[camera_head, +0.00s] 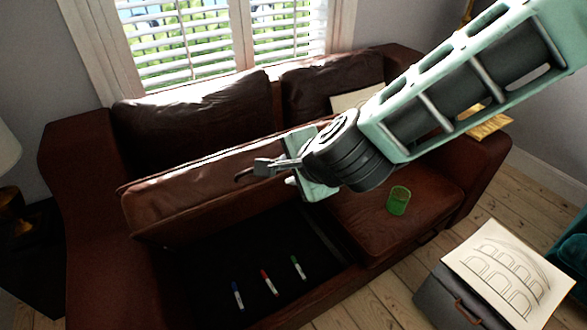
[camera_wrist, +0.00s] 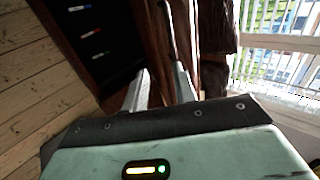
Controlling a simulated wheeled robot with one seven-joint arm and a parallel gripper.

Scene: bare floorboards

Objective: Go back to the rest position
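My gripper (camera_head: 270,172) is in front of the raised sofa seat (camera_head: 190,190), near its upper right part. Its two fingers also show in the wrist view (camera_wrist: 162,72), apart, with a brown and dark gap between them. A dark curved handle (camera_head: 243,174) on the raised seat is close to the fingertips; I cannot tell whether they touch. The raised seat is tilted up and uncovers a dark storage space (camera_head: 215,270). A blue marker (camera_head: 238,295), a red marker (camera_head: 269,282) and a green marker (camera_head: 297,267) lie in it.
The brown sofa (camera_head: 75,190) stands under a shuttered window (camera_head: 220,40). A green cup (camera_head: 398,201) is on its closed right seat. A grey box (camera_head: 450,298) with a drawing (camera_head: 508,272) on top stands at lower right. A lamp (camera_head: 8,155) is at the left edge.

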